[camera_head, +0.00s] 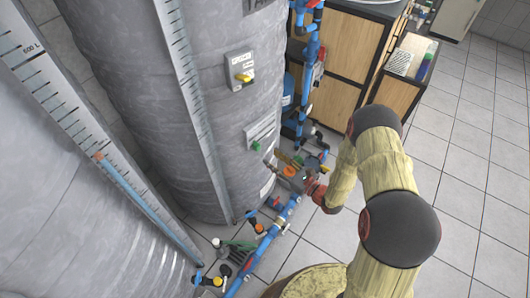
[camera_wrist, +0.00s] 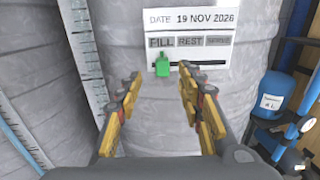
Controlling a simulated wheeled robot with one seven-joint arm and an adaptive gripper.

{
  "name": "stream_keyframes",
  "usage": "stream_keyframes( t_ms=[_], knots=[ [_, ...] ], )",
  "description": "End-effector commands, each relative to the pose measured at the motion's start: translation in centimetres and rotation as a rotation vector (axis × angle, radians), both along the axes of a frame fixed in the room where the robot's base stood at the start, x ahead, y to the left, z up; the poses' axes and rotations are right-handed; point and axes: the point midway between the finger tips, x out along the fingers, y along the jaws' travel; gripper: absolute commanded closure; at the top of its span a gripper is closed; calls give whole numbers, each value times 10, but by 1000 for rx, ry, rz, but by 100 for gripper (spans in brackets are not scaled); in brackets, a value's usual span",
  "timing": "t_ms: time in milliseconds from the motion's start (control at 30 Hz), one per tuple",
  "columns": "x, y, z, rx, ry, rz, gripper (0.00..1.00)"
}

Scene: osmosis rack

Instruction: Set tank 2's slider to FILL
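A white label plate (camera_wrist: 191,35) on the grey tank (camera_head: 220,80) reads "DATE 19 NOV 2026", with FILL, REST and a third, blurred word below. Its green slider knob (camera_wrist: 162,66) stands at the left end of a dark slot, beneath FILL. The green knob also shows in the head view (camera_head: 256,146), low on the tank's side. My gripper (camera_wrist: 160,88) is open and empty, its two fingers spread below and to either side of the knob, apparently not touching it. In the head view my gripper (camera_head: 274,162) is close to the plate. No tank number is readable.
A yellow knob on another plate (camera_head: 240,72) is higher on the same tank. Blue pipes with valves (camera_head: 262,247) run along the floor by the tank. A second tank (camera_head: 60,200) stands at left. A wooden cabinet (camera_head: 335,55) stands behind; tiled floor is clear at right.

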Motion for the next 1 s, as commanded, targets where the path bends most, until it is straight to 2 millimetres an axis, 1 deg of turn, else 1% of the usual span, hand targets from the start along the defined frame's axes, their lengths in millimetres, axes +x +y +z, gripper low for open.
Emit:
stream_keyframes(
  t_ms=[33,100,300,900,967,1000],
  knots=[
    [-6,-7,0,1,1,-4,62],
    [-14,-14,0,1,1,-4,62],
    [-26,-24,0,1,0,0,62],
    [-28,-25,0,1,1,1,62],
    [-28,-25,-4,-5,14,3,62],
    [-32,-21,-9,-15,29,23,62]
  ],
)
